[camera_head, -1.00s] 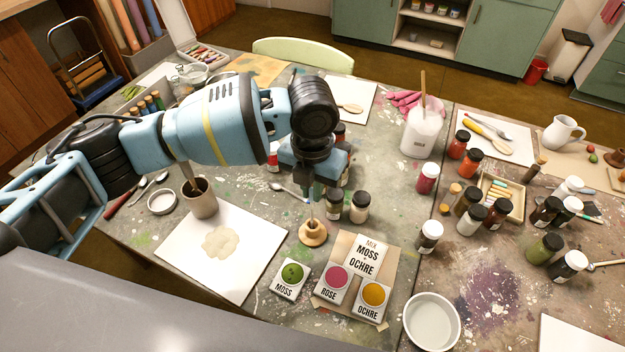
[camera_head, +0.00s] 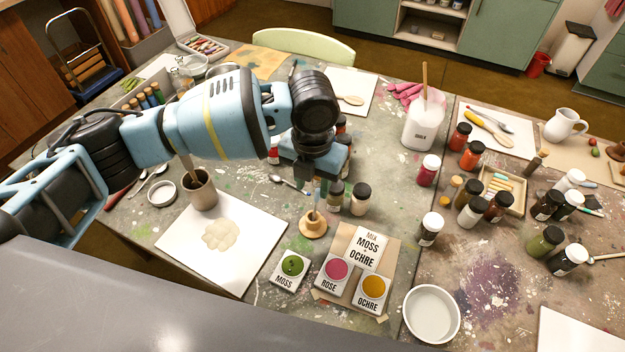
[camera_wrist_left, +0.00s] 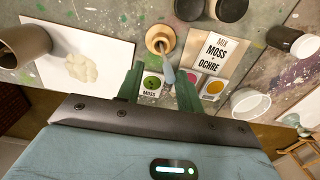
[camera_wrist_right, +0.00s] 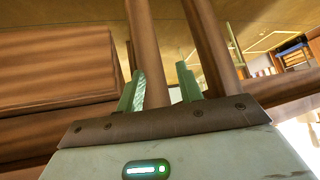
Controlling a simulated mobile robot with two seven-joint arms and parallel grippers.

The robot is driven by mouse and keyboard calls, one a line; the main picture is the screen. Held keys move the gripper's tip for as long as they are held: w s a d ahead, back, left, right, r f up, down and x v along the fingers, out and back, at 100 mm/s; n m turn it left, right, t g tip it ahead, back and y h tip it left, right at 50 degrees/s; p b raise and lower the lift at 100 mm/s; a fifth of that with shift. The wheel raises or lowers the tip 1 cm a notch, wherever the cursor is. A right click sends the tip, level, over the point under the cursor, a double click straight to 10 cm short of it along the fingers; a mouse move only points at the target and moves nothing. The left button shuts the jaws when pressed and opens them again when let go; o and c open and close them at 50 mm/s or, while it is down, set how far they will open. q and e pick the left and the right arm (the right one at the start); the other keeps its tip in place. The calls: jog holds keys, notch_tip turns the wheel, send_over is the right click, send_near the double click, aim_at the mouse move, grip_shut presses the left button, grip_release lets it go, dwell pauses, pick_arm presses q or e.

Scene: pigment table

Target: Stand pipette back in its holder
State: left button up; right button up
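The pipette (camera_head: 316,190), slim with a bluish bulb, stands roughly upright in its round wooden holder (camera_head: 313,226). In the left wrist view the bluish bulb (camera_wrist_left: 169,75) points up between my fingers, nearer the right one, and the holder (camera_wrist_left: 160,39) lies just beyond. My left gripper (camera_wrist_left: 158,88) is open around the bulb, with a gap visible on the bulb's left. In the head view my left gripper (camera_head: 309,188) hangs just above the holder; its fingers are partly hidden. My right gripper (camera_wrist_right: 162,92) is open and empty, away from the table.
A brown cup (camera_head: 200,190) and stained paper (camera_head: 250,262) lie left.

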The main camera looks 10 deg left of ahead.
pick_arm(q)
notch_tip(320, 180, up, 8)
dwell(0.5)
jog(key=shift+f, duration=0.15)
dwell(0.9)
